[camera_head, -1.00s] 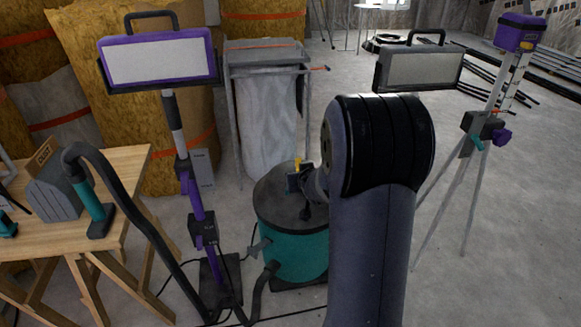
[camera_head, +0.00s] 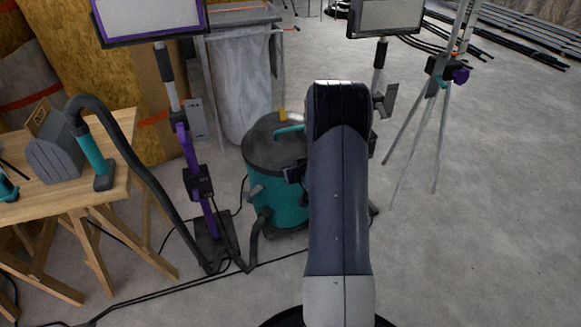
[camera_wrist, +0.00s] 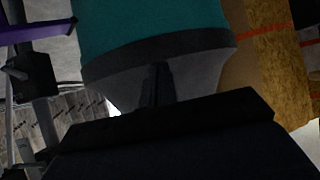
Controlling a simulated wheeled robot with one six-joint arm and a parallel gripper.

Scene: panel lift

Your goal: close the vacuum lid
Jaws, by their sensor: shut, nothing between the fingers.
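The vacuum (camera_head: 280,205) is a teal drum with a dark round lid (camera_head: 266,150) on top, left of my arm in the head view. The lid lies across the top of the drum; I cannot tell whether it is fully seated. A teal handle and a yellow piece show at its back. My gripper (camera_head: 293,172) is beside the drum's upper right side, just below the lid's rim, partly hidden by my arm. In the wrist view my shut, empty gripper (camera_wrist: 158,82) points at the dark rim (camera_wrist: 190,47) bordering the teal drum (camera_wrist: 150,18). Contact is unclear.
A work light on a purple stand (camera_head: 198,180) and a black hose (camera_head: 145,180) are left of the vacuum. A wooden workbench (camera_head: 120,160) stands further left. A tripod (camera_head: 440,110) is at the right.

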